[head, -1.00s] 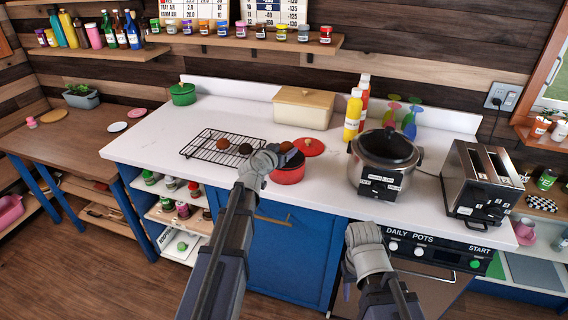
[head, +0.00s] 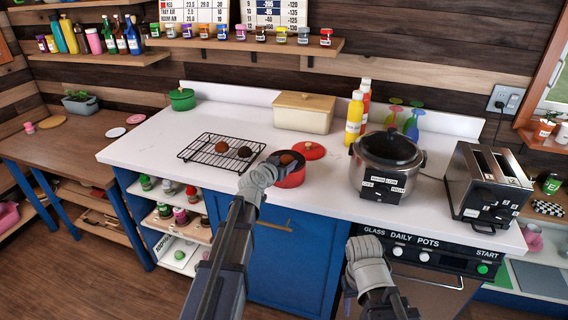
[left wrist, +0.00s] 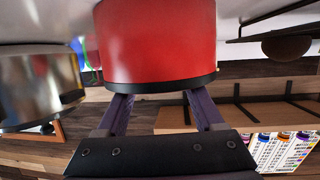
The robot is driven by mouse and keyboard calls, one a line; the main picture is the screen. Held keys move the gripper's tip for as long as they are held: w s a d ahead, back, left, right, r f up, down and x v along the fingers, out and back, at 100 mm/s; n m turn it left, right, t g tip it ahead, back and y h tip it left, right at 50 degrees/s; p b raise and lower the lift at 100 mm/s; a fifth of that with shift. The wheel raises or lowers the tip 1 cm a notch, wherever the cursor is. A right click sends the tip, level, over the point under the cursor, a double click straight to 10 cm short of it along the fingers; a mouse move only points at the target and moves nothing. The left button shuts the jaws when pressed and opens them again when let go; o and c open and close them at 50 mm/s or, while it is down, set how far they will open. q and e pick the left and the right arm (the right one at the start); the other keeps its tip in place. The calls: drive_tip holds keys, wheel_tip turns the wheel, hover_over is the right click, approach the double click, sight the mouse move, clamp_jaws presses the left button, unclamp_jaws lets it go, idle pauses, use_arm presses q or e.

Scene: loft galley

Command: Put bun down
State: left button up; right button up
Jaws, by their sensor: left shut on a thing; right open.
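A reddish-brown bun (head: 287,159) is between the fingers of my left gripper (head: 283,162), at the mouth of the red pot (head: 291,178). The gripper is shut on the bun. In the left wrist view, which looks upside down, the red pot (left wrist: 160,45) fills the middle. Both fingers of the left gripper (left wrist: 160,108) reach behind its dark rim, and the bun is hidden there. Whether the bun touches the pot's bottom cannot be seen. My right gripper (head: 353,285) is open and empty in front of the counter, its fingers mostly hidden.
A wire rack (head: 205,156) with a brown bun (head: 222,147) and a darker one (head: 245,152) is left of the pot. A red lid (head: 312,150) lies behind it. A steel cooker (head: 384,165) and toaster (head: 485,190) stand right.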

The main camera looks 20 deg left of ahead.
use_arm(q)
drive_tip(key=shift+s+f, duration=0.1)
drive_tip(key=shift+f, duration=0.05)
drive_tip(key=o, duration=1.1)
drive_tip(key=shift+c, duration=0.2)
drive_tip(key=shift+o, duration=0.7)
drive_tip(key=shift+d, duration=0.1)
drive_tip(key=shift+o, duration=0.6)
drive_tip(key=shift+r, duration=0.2)
drive_tip(key=shift+r+p, duration=0.4)
drive_tip(key=shift+p, duration=0.2)
drive_tip(key=p+v, duration=0.3)
drive_tip(key=v, duration=0.9)
